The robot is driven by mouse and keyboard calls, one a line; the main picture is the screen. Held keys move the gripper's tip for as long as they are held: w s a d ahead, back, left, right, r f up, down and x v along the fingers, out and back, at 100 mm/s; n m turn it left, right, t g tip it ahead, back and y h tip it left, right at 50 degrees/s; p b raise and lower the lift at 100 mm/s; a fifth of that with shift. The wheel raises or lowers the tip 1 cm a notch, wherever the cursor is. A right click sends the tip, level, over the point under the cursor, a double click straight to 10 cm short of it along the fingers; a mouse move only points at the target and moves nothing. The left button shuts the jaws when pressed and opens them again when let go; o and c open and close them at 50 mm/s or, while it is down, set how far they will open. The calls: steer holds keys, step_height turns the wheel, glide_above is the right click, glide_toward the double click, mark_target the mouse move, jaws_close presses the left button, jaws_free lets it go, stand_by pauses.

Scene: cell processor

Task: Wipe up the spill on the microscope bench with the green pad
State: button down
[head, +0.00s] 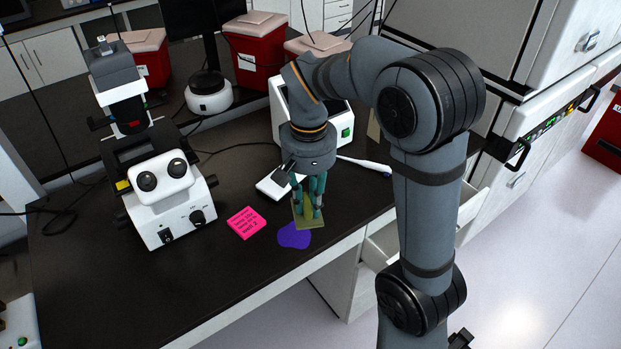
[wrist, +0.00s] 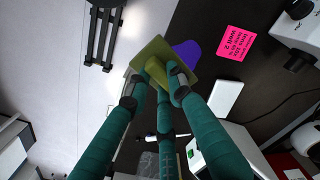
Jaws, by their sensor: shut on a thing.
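The green pad (head: 308,218) is in my gripper (head: 310,205), which is shut on its raised grip. In the wrist view the pad (wrist: 152,52) shows its square base and the grip between the fingers of my gripper (wrist: 160,85). The purple spill (head: 293,236) lies on the dark microscope bench (head: 222,278) near its front edge. The pad is over or at the spill's back right side and hides part of it. I cannot tell whether the pad touches the bench. The spill also shows beside the pad in the wrist view (wrist: 189,50).
A pink note (head: 246,222) lies just left of the spill. The white microscope (head: 165,200) stands further left. A white flat item (head: 273,187) and a pipette-like tool (head: 364,166) lie behind my gripper. Red bins (head: 255,55) stand at the back. The bench's front left is clear.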

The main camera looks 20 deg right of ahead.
steer(key=w+d+f+m, duration=0.1)
steer(key=w+f, duration=0.4)
steer(key=w, duration=0.5)
steer(key=shift+d, duration=0.45)
steer(key=shift+f, duration=0.1)
